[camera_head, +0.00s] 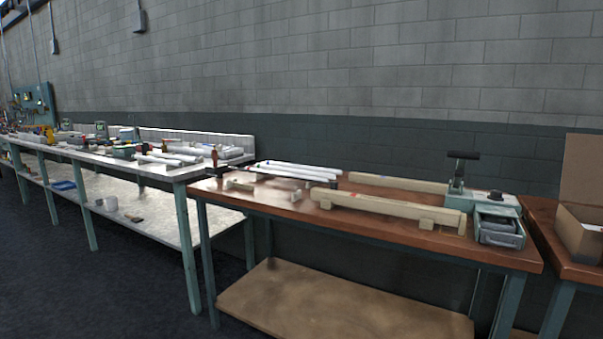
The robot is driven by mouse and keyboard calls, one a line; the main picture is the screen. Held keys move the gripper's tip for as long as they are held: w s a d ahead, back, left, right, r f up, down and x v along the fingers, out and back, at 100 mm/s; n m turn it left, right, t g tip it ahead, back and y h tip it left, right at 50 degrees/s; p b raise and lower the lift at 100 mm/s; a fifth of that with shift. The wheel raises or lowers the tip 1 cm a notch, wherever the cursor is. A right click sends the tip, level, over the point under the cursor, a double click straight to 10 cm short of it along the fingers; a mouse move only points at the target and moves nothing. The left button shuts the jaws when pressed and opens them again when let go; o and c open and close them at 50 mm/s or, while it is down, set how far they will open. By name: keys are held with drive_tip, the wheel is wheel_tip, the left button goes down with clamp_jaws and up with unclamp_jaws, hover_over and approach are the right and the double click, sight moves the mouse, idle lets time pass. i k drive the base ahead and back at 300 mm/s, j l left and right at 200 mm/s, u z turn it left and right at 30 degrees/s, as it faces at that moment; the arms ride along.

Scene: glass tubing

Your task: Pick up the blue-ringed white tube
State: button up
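Several long white tubes (300,170) lie close together at the back left of the brown-topped workbench (300,207). One of them shows a reddish mark near its right end. The tubes are small and at a distance, so I cannot tell which one bears a blue ring. My gripper is not in view.
A long wooden beam (385,207) on blocks lies along the bench front, with a green device (482,200) at its right. A longer light-topped table (150,165) with more white tubes (170,158) stands left. An open cardboard box (578,232) is far right. Dark floor (60,270) is clear at front left.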

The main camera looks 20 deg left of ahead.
sight(339, 172)
drive_tip(key=i+j+u, duration=0.7)
drive_tip(key=j, duration=0.2)
drive_tip(key=i+j+u, duration=0.15)
drive_tip(key=j, duration=0.2)
